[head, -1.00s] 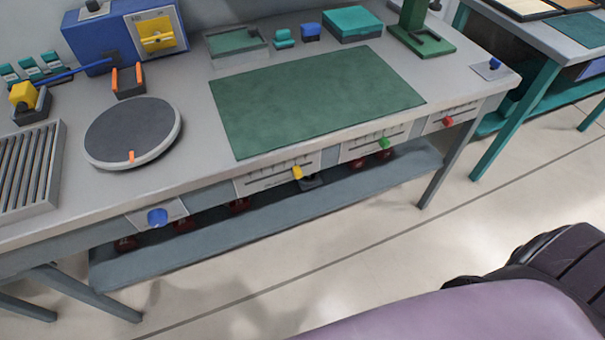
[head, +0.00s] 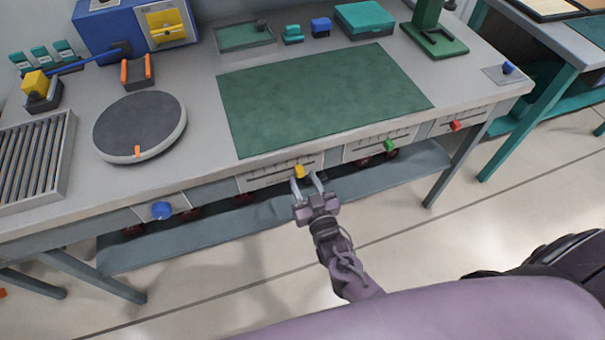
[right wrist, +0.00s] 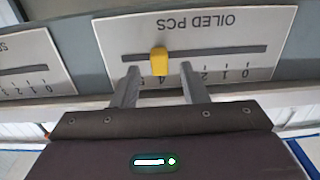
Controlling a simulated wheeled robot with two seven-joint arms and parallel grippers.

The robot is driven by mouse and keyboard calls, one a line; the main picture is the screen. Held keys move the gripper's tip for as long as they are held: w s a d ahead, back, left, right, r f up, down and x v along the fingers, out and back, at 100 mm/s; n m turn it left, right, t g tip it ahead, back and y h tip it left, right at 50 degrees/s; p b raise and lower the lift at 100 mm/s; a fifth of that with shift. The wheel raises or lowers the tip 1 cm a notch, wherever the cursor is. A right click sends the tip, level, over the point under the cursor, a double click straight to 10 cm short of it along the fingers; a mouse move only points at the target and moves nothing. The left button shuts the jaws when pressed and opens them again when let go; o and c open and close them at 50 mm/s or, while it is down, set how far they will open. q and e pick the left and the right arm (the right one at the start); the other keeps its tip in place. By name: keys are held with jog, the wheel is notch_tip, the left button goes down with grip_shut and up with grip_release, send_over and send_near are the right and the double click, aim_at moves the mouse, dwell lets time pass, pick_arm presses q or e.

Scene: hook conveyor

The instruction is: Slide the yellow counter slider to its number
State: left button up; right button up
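The yellow counter slider (head: 300,171) sits on a pale scale panel (head: 262,180) on the bench's front edge, toward the panel's right end. In the right wrist view the yellow knob (right wrist: 160,62) stands in a dark slot of the panel (right wrist: 220,30), which reads "OILED PCS" upside down. Its scale shows 0, 1 and 2 at the right; higher marks near the knob are partly hidden by my fingers. My right gripper (head: 309,184) is open. Its fingertips (right wrist: 157,82) stand apart, either side of the knob's line and just short of it. My left gripper is out of view.
Similar panels with a green slider (head: 390,145) and a red slider (head: 456,125) lie to the right. A blue knob (head: 161,210) is at the left. The bench top holds a green mat (head: 320,95) and round turntable (head: 140,125). A shelf (head: 240,222) runs below.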

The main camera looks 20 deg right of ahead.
aim_at(300, 171)
jog(key=shift+w, duration=1.25)
grip_shut()
